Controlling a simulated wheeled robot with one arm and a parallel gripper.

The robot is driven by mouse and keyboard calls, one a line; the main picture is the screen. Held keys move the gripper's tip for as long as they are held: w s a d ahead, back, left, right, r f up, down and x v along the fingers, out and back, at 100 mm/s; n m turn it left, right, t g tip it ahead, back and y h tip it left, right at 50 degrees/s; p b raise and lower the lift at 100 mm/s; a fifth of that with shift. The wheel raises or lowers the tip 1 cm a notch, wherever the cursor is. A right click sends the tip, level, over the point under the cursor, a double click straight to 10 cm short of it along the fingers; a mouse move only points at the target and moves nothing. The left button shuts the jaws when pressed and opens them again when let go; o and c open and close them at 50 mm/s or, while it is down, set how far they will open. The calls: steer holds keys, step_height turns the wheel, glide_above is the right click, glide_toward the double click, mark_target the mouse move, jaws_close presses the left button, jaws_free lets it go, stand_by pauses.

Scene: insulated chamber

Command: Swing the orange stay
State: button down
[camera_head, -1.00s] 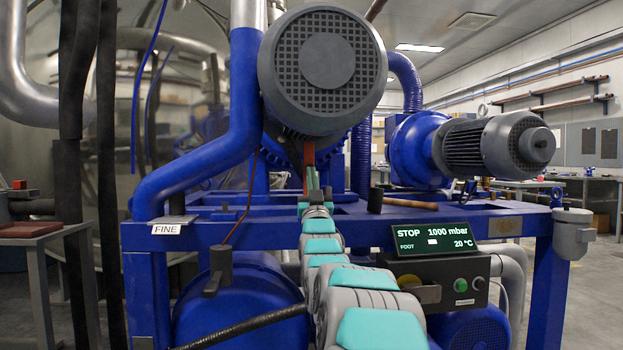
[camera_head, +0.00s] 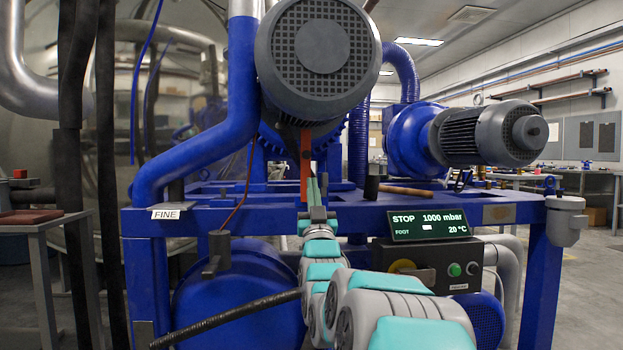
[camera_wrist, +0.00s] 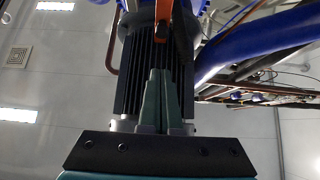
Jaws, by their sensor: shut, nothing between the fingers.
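The orange stay (camera_head: 305,166) is a narrow upright bar below the big grey motor (camera_head: 319,55) in the head view. It hangs just left of my gripper's teal fingers. My gripper (camera_head: 314,181) points up with its fingers together and nothing between them. In the wrist view the closed fingers (camera_wrist: 160,73) point toward the finned motor body. An orange piece (camera_wrist: 162,11) shows at the top of that view, beyond the fingertips. I cannot tell whether the fingers touch the stay.
A blue frame beam (camera_head: 230,220) runs across behind my arm. A hammer (camera_head: 405,190) lies on it to the right, above the display panel (camera_head: 430,225). A second motor (camera_head: 485,133) stands right. A blue pipe (camera_head: 200,145) and a dark hose (camera_head: 230,320) are left.

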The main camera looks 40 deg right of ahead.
steer(key=shift+v, duration=0.9)
steer(key=w+a+f+n+g+y+p, duration=0.3)
steer(key=a+f+g+y, duration=0.5)
steer(key=a+f, duration=0.85)
steer(key=s+a+f+n+g+y, duration=0.1)
steer(key=s+a+f+g+y, duration=0.15)
steer(key=s+a+f, duration=0.35)
steer(key=s+a+f+n+g+y, duration=0.1)
steer(key=s+a+f+g+y, duration=0.15)
steer(key=f, duration=0.45)
steer(key=s+a+f+g+p, duration=0.1)
steer(key=s+a+f+g, duration=0.1)
steer(key=s, duration=0.8)
steer(key=s+a+f+g+p, duration=0.1)
steer(key=s+a+f+g, duration=0.2)
steer(key=s, duration=0.8)
steer(key=s+a+f+n+g+p, duration=0.1)
steer(key=s+a+g, duration=0.3)
steer(key=s, duration=0.7)
steer(key=f+g, duration=0.1)
steer(key=g, duration=0.1)
steer(key=shift+a+f+g+y, duration=0.15)
steer(key=shift+f+g+y, duration=0.15)
steer(key=shift+f+y, duration=0.1)
